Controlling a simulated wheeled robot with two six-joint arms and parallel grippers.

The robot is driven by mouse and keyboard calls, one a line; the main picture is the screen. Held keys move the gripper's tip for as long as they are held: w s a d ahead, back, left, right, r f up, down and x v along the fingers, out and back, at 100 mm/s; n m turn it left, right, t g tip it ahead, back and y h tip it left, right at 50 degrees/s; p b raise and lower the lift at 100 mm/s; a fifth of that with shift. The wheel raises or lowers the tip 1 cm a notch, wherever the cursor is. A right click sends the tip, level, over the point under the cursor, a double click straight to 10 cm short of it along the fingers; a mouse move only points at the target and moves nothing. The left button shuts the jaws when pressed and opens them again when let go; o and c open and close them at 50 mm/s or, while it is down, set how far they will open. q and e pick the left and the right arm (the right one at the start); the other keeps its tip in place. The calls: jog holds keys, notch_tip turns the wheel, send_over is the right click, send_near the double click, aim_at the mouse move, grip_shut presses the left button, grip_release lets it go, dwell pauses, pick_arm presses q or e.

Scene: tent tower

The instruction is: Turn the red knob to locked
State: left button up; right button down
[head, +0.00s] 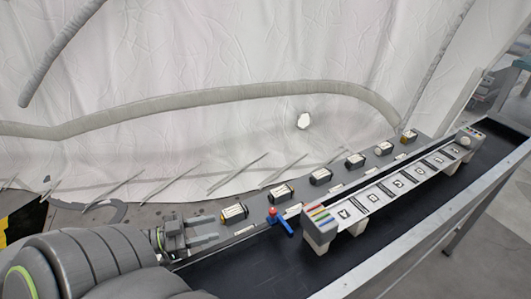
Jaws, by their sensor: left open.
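A small red knob (272,210) sits at the top of a blue handle-like part (284,226) near the middle bottom of the head view, by the near end of the white panel. My left gripper (207,235) comes in from the lower left. It is open with nothing visible between its fingers, and it is left of the red knob, apart from it. The knob's setting is too small to tell. My right gripper is not in view.
A white panel (350,214) with several marked squares and coloured strips stands on the black table (390,243). Several small dark boxes with pale labels, one of them nearest (234,213), line the far side. White tent fabric (200,60) with a thick grey tube (230,95) hangs behind.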

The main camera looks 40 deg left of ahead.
aim_at(273, 213)
pick_arm(q)
jog(key=p+x, duration=0.2)
jog(key=x, duration=1.4)
jog(key=shift+p, duration=0.35)
jog(key=shift+a, duration=0.1)
grip_shut()
